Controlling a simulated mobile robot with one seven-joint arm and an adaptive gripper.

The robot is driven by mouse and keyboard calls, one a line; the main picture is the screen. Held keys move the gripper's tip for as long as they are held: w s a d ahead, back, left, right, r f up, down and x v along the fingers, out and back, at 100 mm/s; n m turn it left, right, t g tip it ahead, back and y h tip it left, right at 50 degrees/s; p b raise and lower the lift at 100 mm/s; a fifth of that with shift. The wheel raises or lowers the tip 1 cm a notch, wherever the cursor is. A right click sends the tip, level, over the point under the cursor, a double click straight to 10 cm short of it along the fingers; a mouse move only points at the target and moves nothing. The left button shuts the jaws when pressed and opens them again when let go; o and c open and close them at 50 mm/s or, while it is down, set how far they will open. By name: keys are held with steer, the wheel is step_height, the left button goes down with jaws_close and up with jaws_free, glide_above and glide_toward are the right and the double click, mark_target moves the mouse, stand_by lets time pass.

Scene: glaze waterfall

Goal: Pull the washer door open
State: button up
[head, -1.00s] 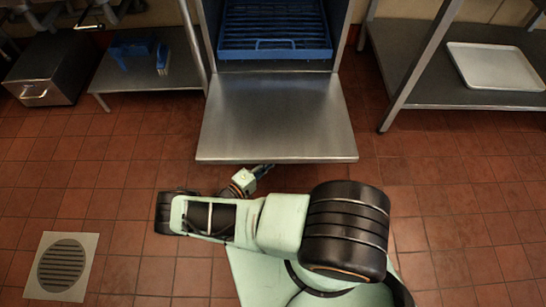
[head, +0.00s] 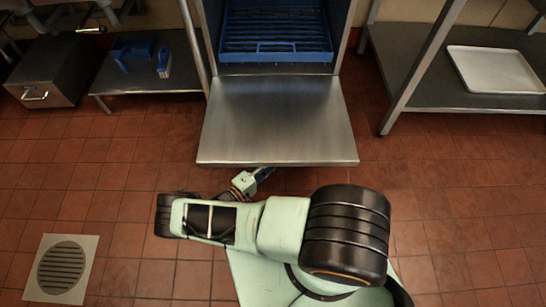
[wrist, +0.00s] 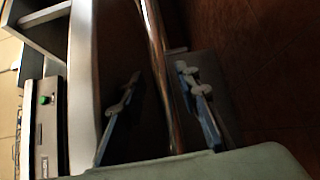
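The washer door (head: 277,120) is a flat steel panel folded down and out from the washer opening, lying about level. My gripper (head: 264,173) is at the door's front edge, left of its middle, with its tips partly hidden under that edge. In the wrist view, a shiny metal bar (wrist: 157,40), seemingly the door's handle, runs between the two blue-grey fingers of my gripper (wrist: 158,78). The fingers stand apart on either side of the bar. The right finger is close to it, and a gap shows at the left finger.
A blue rack (head: 275,45) sits inside the washer. A steel table with a pale tray (head: 495,70) stands at the right. A low shelf with a blue bin (head: 133,50) and a steel box (head: 55,72) are at the left. The tiled floor around a drain (head: 62,265) is clear.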

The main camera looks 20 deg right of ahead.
mark_target(273, 152)
step_height(273, 152, up, 10)
steer(key=shift+f, duration=0.1)
stand_by(0.4)
steer(key=shift+a, duration=0.15)
steer(key=s+a+f, duration=0.1)
steer(key=a+f, duration=0.6)
steer(key=a, duration=0.2)
steer(key=shift+s+a+f, duration=0.15)
steer(key=shift+a+f, duration=0.15)
steer(key=shift+f, duration=0.05)
stand_by(0.8)
stand_by(0.7)
